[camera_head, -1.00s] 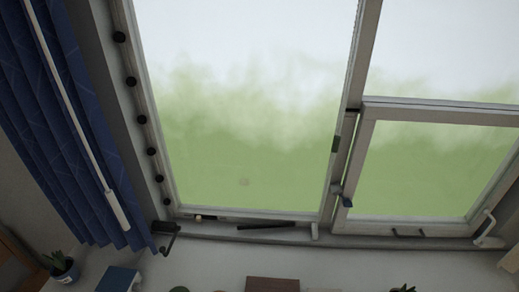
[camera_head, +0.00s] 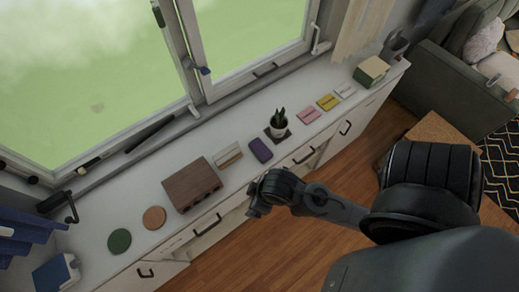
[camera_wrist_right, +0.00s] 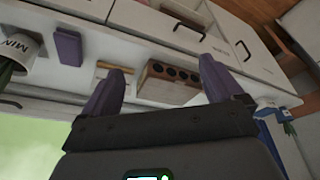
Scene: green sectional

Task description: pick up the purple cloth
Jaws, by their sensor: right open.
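The purple cloth (camera_head: 260,150) looks like a small, flat, folded rectangle on the white counter, left of the potted plant. It also shows in the right wrist view (camera_wrist_right: 68,47), at upper left. My right gripper (camera_head: 257,208) is in front of the counter's front edge, apart from the cloth. In the right wrist view my right gripper (camera_wrist_right: 163,70) is open with nothing between its two fingers; the cloth lies to the left of them. My left gripper is in neither view.
Drawers with handles (camera_head: 207,225) line the front. A window (camera_head: 90,80) rises behind.

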